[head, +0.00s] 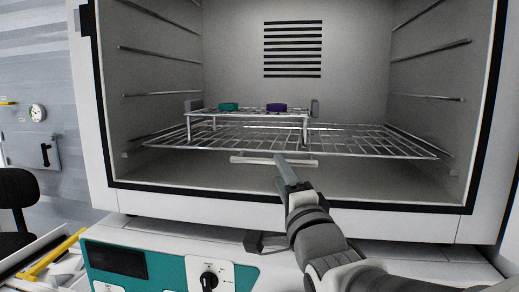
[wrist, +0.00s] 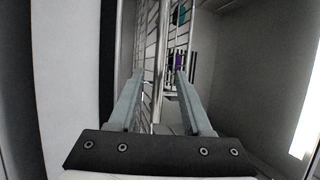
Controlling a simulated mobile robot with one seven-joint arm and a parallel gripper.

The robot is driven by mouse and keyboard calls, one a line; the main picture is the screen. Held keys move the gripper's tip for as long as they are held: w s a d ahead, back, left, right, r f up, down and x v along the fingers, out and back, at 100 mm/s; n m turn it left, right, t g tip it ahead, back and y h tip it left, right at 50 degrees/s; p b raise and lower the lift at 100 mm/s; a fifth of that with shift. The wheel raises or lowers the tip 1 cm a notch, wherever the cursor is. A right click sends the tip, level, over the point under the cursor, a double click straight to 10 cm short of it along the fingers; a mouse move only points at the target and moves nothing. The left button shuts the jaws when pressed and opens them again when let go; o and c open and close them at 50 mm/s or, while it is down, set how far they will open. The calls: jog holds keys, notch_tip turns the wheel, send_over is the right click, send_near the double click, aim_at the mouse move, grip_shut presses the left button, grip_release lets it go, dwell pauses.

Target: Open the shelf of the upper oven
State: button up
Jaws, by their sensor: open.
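The upper oven (head: 300,200) stands open, and its grey chamber faces me. Inside, a wire shelf (head: 360,140) lies level on low side supports. A pale bar handle (head: 245,160) runs along the middle of the shelf's front edge. My gripper (head: 281,160) reaches up to this handle from below right. In the wrist view my gripper (wrist: 159,75) has its two fingers apart. A metal bar, apparently the handle (wrist: 164,45), runs between them; I cannot tell whether either finger touches it.
A small wire rack (head: 250,113) stands on the shelf, carrying a teal piece (head: 228,106) and a purple piece (head: 276,107). Empty side rails (head: 435,96) line the chamber above. A teal control panel (head: 150,268) with a knob (head: 209,279) lies below the oven.

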jog(key=p+x, duration=0.1)
jog(key=x, duration=0.7)
jog(key=shift+w, duration=0.15)
grip_shut()
jog(key=shift+r, duration=0.3)
dwell(0.9)
